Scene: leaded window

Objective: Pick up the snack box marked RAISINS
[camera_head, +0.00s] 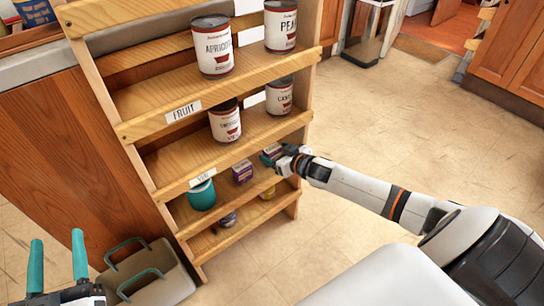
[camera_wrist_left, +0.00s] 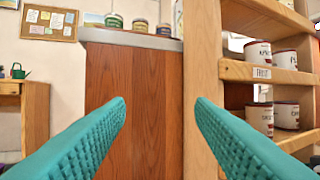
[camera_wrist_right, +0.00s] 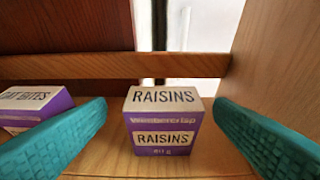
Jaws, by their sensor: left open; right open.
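The snack box marked RAISINS (camera_wrist_right: 162,122), purple and white, stands upright on a wooden shelf in the right wrist view. It is between the two teal fingers of my right gripper (camera_wrist_right: 162,135), with a gap on each side. In the head view the box (camera_head: 271,149) is small, partly hidden by my right gripper (camera_head: 272,158), which reaches the shelf's right end. My right gripper is open and empty. My left gripper (camera_head: 57,252) is open and empty at the lower left of the head view; its fingers (camera_wrist_left: 160,110) show wide apart in the left wrist view.
A similar purple box marked OAT BITES (camera_wrist_right: 32,105) stands left of the raisins, beside the left finger. It also shows in the head view (camera_head: 242,172). A teal pot (camera_head: 202,195) stands further left. Cans (camera_head: 213,45) fill the upper shelves.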

